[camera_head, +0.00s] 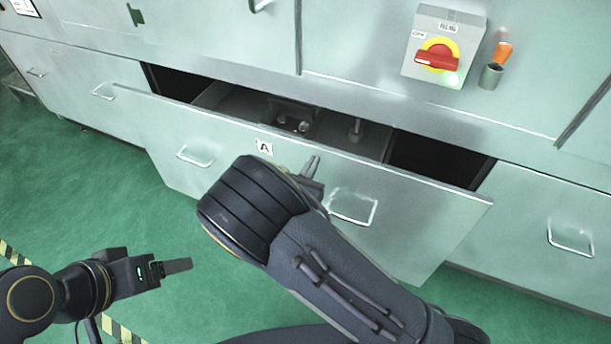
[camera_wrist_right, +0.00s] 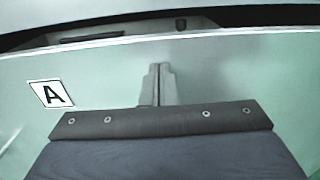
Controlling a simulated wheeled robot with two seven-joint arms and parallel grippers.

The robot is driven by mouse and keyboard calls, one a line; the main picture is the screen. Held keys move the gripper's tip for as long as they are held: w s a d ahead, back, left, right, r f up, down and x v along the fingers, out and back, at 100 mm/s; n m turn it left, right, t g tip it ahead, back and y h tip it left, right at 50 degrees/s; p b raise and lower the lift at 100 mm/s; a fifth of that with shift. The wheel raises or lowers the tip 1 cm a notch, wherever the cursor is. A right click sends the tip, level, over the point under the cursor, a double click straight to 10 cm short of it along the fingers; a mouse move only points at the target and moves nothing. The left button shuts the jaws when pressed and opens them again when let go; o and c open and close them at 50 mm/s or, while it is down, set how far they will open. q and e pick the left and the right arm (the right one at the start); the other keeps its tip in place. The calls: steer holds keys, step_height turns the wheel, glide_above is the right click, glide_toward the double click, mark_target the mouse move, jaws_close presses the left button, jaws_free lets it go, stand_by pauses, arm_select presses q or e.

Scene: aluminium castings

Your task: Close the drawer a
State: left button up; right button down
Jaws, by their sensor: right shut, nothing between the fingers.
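Drawer A (camera_head: 225,150) is a wide pale green drawer, pulled out of the cabinet, with two wire handles and a label "A" (camera_head: 265,147) on its front. Its dark inside shows behind the top edge. The label also shows at the left in the right wrist view (camera_wrist_right: 51,94). My right gripper (camera_head: 314,163) is in front of the drawer, right of the label, near the top edge. Its fingers are together and empty in the right wrist view (camera_wrist_right: 158,72); I cannot tell whether they touch the front. My left gripper (camera_head: 178,266) is low at the left, away from the drawer.
The cabinet carries a red and yellow rotary switch (camera_head: 437,57) and an orange-handled tool in a cup (camera_head: 491,76) above the drawer. Neighbouring drawers (camera_head: 545,215) look flush on both sides. The green floor (camera_head: 70,190) at the left is clear.

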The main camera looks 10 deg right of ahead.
steer(key=b+x, duration=0.1)
steer(key=x, duration=1.3)
steer(key=shift+w+d, duration=0.1)
steer(key=shift+w+d+r, duration=0.1)
steer(key=shift+w+r, duration=0.1)
steer(key=shift+w, duration=0.05)
steer(key=shift+d+r, duration=0.1)
steer(key=shift+r, duration=0.05)
